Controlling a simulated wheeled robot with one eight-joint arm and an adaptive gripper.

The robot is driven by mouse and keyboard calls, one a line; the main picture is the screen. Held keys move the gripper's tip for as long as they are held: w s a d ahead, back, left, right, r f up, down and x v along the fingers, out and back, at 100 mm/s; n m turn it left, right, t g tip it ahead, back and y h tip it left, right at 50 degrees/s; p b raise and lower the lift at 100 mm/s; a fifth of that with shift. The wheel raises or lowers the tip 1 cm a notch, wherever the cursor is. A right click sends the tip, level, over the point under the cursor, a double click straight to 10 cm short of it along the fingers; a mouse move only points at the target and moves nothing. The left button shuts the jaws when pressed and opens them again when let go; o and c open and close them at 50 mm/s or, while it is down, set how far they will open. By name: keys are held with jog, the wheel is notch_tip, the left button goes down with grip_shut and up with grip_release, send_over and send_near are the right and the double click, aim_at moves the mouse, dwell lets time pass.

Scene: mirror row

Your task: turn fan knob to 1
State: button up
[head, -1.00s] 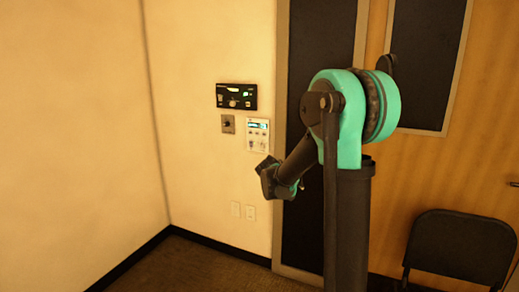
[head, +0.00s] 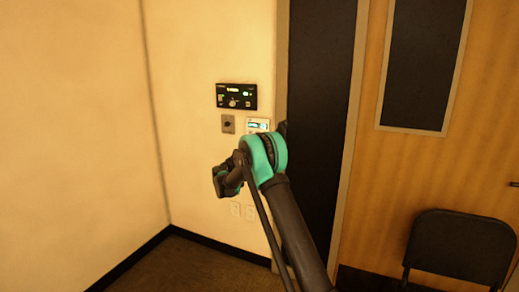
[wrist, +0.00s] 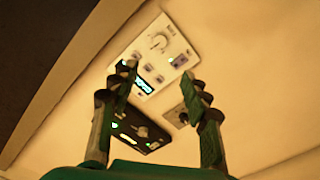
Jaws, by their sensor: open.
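My gripper (head: 219,182) is in front of the wall, below the wall controls in the head view. In the wrist view my gripper (wrist: 161,86) is open and empty, its two fingers apart. A white panel (wrist: 155,55) with a display, buttons and a round knob (wrist: 158,42) shows beyond and between the fingertips. In the head view the white panel (head: 258,124) is partly hidden by my arm. A small grey plate (head: 228,124) with a dark knob is left of it. A black panel (head: 236,96) with a knob is above. Labels are too small to tell which knob is the fan's.
A dark door panel (head: 318,120) in a frame stands right of the controls. A black chair (head: 460,245) is at the lower right. Pale outlets (head: 243,211) sit low on the wall. The wall to the left is bare.

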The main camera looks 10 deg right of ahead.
jog(key=x, duration=1.7)
jog(key=shift+w+d, duration=0.1)
jog(key=shift+w, duration=0.05)
jog(key=shift+c, duration=0.6)
grip_shut()
